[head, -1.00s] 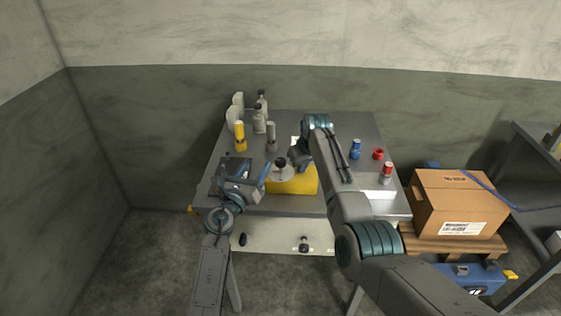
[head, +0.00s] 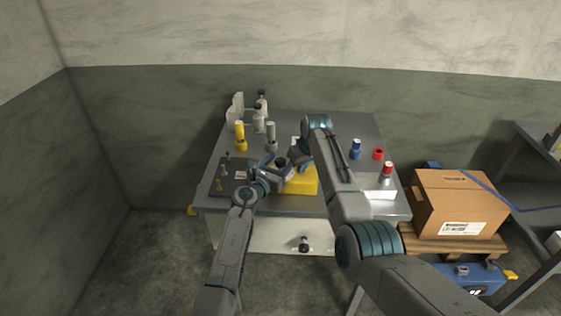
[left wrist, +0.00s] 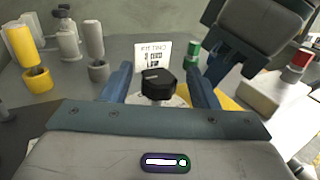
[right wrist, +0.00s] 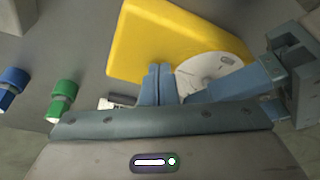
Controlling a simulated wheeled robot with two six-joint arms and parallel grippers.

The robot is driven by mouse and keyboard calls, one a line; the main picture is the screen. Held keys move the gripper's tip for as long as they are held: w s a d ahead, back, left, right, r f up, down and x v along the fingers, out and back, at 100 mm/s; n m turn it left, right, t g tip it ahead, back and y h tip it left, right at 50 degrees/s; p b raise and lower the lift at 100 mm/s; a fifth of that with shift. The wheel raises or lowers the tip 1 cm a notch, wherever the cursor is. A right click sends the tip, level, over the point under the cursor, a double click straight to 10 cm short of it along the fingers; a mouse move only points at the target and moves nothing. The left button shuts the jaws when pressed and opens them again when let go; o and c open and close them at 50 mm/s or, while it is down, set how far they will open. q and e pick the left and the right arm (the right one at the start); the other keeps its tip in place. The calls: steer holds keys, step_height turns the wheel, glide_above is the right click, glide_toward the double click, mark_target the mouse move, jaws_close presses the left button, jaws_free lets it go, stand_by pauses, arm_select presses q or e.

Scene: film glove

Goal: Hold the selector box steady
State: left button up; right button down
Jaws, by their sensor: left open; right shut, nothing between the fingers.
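The selector box is a yellow box (head: 305,183) near the middle of the table; it also shows in the right wrist view (right wrist: 165,45). It carries a pale round dial (right wrist: 212,68) with a black knob (left wrist: 157,84). My left gripper (left wrist: 160,82) is open, with one finger on each side of the knob; whether they touch it I cannot tell. My right gripper (right wrist: 157,75) is shut and empty, its tips at the yellow box beside the dial. Contact there is unclear. In the head view my arms partly cover the box.
A white card with writing (left wrist: 153,55) stands behind the knob. A yellow cylinder (head: 239,134) and grey ones stand at the back left. A dark plate (head: 234,176) lies at left. Blue (head: 355,149) and red (head: 378,154) parts stand at right, beyond my right arm.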

arm_select(q)
steer(key=shift+w+d, duration=0.25)
steer(key=shift+w, duration=0.2)
steer(key=c, duration=0.9)
steer(key=shift+f+n+t+y, duration=0.1)
steer(key=shift+n+t+y, duration=0.4)
steer(key=shift+n+y, duration=0.45)
steer(key=shift+c, duration=0.2)
steer(key=o, duration=0.9)
steer(key=shift+o, duration=0.2)
